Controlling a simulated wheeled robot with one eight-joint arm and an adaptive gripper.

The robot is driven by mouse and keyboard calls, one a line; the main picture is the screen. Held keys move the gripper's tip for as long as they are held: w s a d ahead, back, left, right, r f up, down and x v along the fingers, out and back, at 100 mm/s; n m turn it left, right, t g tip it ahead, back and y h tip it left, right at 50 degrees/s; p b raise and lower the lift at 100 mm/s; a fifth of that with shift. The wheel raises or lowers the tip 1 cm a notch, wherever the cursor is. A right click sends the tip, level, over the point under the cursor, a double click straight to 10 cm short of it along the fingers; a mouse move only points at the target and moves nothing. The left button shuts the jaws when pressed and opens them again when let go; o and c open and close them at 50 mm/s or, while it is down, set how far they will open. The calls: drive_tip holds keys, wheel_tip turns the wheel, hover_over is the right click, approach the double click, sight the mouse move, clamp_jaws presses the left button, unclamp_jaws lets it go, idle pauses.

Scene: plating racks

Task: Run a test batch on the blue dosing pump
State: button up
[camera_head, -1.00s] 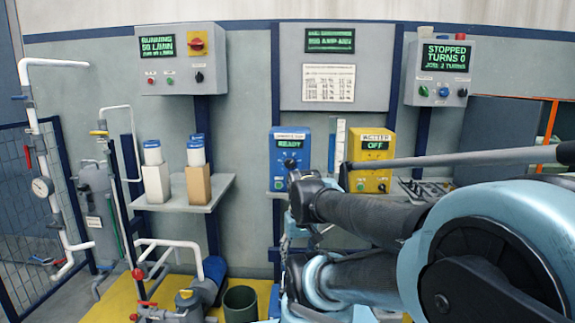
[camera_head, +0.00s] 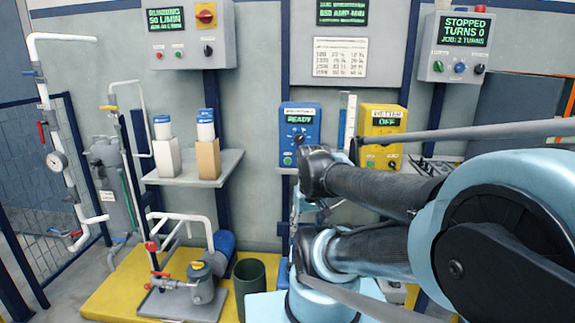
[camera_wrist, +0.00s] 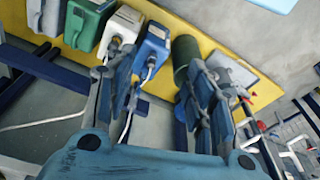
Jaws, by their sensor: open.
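The blue dosing pump (camera_head: 312,135) is a box on the wall, with a green display reading READY and a dial and buttons on its lower front. Its lower right is hidden by my arm. The yellow unit (camera_head: 381,124) beside it reads OFF. My gripper (camera_wrist: 163,88) shows in the wrist view with its fingers spread apart and nothing between them. The gripper fingers cannot be made out in the head view.
A left panel (camera_head: 190,50) shows 50 L/MIN; a right panel (camera_head: 452,68) reads STOPPED, TURNS 0, JOB: 2 TURNS. A chart (camera_head: 340,57) hangs between. Pipes, a floor pump and the bin (camera_head: 250,272) occupy the floor.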

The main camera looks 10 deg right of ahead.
clamp_jaws()
idle(1.1)
